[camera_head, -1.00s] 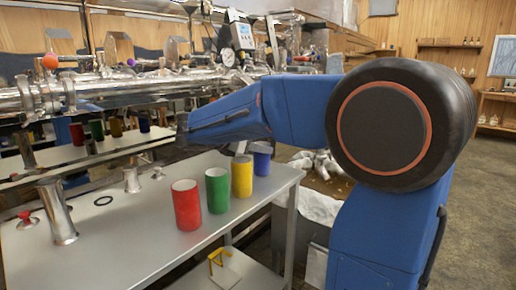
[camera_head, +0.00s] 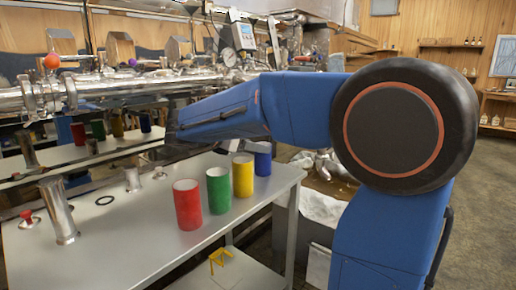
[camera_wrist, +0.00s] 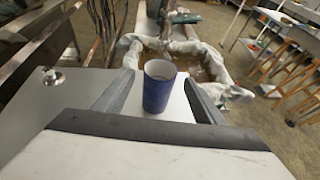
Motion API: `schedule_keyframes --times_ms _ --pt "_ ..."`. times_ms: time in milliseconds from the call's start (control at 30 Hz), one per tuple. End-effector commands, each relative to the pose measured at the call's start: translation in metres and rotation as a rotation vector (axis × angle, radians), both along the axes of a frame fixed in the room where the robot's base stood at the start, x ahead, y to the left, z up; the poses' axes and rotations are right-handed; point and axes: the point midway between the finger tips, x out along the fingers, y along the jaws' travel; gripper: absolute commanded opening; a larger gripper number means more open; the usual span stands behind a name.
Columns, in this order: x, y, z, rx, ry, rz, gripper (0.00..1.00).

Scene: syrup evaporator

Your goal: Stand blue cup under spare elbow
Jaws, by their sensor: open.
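The blue cup (camera_head: 262,160) stands upright on the grey table at the right end of a row of cups. In the wrist view the blue cup (camera_wrist: 159,88) stands between the two open fingers of my gripper (camera_wrist: 158,92), a little beyond or between their tips; contact does not show.
Red (camera_head: 187,204), green (camera_head: 218,189) and yellow (camera_head: 243,175) cups stand left of the blue one. A dark ring (camera_head: 104,200) and a short metal stub (camera_head: 132,179) are on the table (camera_head: 120,245). A cloth-edged basin (camera_wrist: 187,58) lies beyond the table's edge.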

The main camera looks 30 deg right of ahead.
Motion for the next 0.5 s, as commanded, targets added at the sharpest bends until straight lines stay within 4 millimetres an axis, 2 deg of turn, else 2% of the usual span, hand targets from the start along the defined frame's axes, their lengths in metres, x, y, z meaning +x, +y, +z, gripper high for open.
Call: schedule_keyframes --times_ms 300,500 --pt "-0.010 0.049 0.021 0.000 -0.001 0.003 0.63" --pt "-0.015 0.071 0.030 0.001 -0.001 0.002 0.63"
